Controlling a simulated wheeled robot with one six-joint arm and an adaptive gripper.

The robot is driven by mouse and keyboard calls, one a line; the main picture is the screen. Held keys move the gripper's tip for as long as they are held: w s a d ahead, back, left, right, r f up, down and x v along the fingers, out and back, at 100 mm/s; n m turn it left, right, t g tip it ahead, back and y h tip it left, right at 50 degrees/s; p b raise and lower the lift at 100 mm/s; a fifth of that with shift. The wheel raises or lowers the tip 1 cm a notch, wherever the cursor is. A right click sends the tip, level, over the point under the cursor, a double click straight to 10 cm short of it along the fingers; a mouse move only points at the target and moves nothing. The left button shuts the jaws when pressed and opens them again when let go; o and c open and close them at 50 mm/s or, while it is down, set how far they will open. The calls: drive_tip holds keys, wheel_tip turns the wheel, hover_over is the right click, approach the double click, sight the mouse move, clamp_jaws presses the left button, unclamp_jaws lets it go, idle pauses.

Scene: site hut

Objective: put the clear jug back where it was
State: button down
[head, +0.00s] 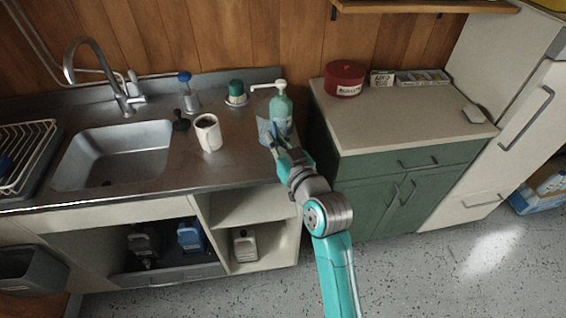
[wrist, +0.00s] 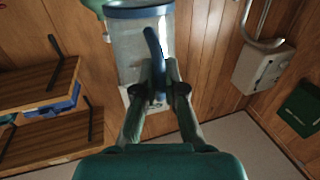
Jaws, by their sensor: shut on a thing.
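The clear jug (wrist: 132,48) has a blue rim and a blue handle (wrist: 154,48), and fills the upper middle of the wrist view. My gripper (wrist: 160,92) is shut on the handle. In the head view the jug (head: 264,130) shows only in part, at the right end of the steel counter (head: 235,175). My gripper (head: 276,142) is in front of it and hides much of it. I cannot tell whether the jug's base touches the counter.
A green pump bottle (head: 280,112) stands right behind the jug. A white mug (head: 208,133), a green-capped container (head: 236,93) and a blue-topped item (head: 188,92) stand left of it. The sink (head: 115,155) is further left. The green cabinet's top (head: 400,120) is mostly clear.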

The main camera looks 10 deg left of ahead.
wheel_tip(320, 180, down, 9)
idle(0.5)
drive_tip(key=c, duration=1.3)
unclamp_jaws()
drive_tip(key=shift+f, duration=0.1)
drive_tip(key=shift+o, duration=0.2)
drive_tip(key=v, duration=1.2)
